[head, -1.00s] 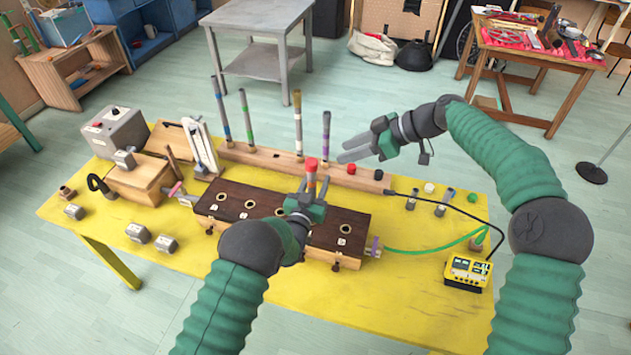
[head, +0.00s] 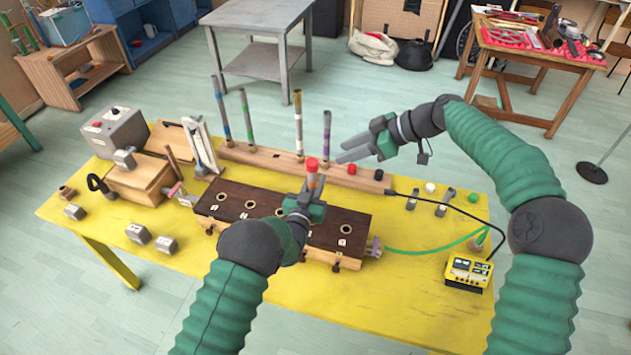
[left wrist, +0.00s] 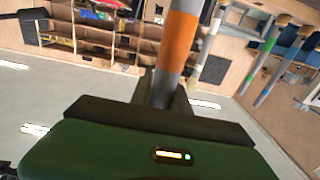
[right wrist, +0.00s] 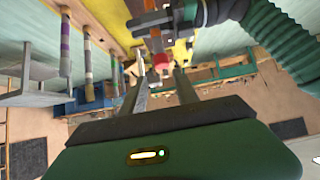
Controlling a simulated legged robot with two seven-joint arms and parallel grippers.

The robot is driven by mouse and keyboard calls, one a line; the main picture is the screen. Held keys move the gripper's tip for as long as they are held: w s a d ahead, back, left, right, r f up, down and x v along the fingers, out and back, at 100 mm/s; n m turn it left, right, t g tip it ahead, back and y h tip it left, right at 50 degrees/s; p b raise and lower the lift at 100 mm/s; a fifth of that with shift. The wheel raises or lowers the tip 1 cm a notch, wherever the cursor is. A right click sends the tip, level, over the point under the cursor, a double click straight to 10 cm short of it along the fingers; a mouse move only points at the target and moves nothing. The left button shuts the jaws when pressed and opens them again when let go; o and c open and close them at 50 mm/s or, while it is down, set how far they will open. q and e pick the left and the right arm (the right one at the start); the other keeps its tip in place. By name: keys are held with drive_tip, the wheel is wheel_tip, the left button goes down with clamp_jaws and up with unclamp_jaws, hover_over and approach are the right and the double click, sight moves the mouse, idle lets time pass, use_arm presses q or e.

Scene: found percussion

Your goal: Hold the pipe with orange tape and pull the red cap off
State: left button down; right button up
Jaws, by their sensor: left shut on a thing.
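The grey pipe with orange tape (head: 312,182) stands roughly upright over the dark wooden block, with the red cap (head: 311,163) on its top end. My left gripper (head: 308,194) is shut on the pipe below the tape; the orange band also shows in the left wrist view (left wrist: 178,45). My right gripper (head: 341,151) is open and empty, to the right of the cap and apart from it. In the right wrist view, the red cap (right wrist: 160,62) appears between the spread fingers, beyond their tips. The pipe's lower end is hidden by the left gripper.
The dark block with holes (head: 325,238) lies on the yellow table (head: 230,290). Behind it, a wooden rack (head: 262,155) holds several taped pipes upright. Loose caps, including a white one (head: 430,188), lie at right near a yellow device (head: 468,272) with cables.

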sight(313, 161)
use_arm(q)
drive_tip(key=shift+s+f, duration=0.1)
drive_tip(key=shift+f, duration=0.1)
use_arm(e)
drive_tip(key=shift+d, duration=0.1)
drive_tip(key=shift+o, duration=1.1)
drive_tip(key=shift+f, duration=0.15)
drive_tip(key=shift+o, duration=1.2)
drive_tip(key=f+y, duration=0.1)
drive_tip(key=f, duration=0.1)
drive_tip(key=f+y, duration=0.1)
drive_tip(key=shift+s+d+f+y, duration=0.15)
drive_tip(key=shift+s+d+y, duration=0.15)
drive_tip(key=shift+s, duration=0.1)
drive_tip(key=w+a+f+y, duration=0.1)
drive_tip(key=a, duration=0.2)
drive_tip(key=w+a+f+t+y, duration=0.1)
drive_tip(key=a, duration=0.2)
drive_tip(key=w+a+f+y, duration=0.1)
drive_tip(key=a, duration=0.2)
drive_tip(key=shift+w+a+f+t, duration=0.3)
drive_tip(key=shift+t, duration=0.1)
drive_tip(key=shift+d, duration=0.1)
clamp_jaws()
drive_tip(key=shift+w+r, duration=0.1)
drive_tip(key=shift+r, duration=1.1)
use_arm(q)
drive_tip(key=shift+f, duration=0.1)
use_arm(e)
drive_tip(key=shift+r, duration=0.2)
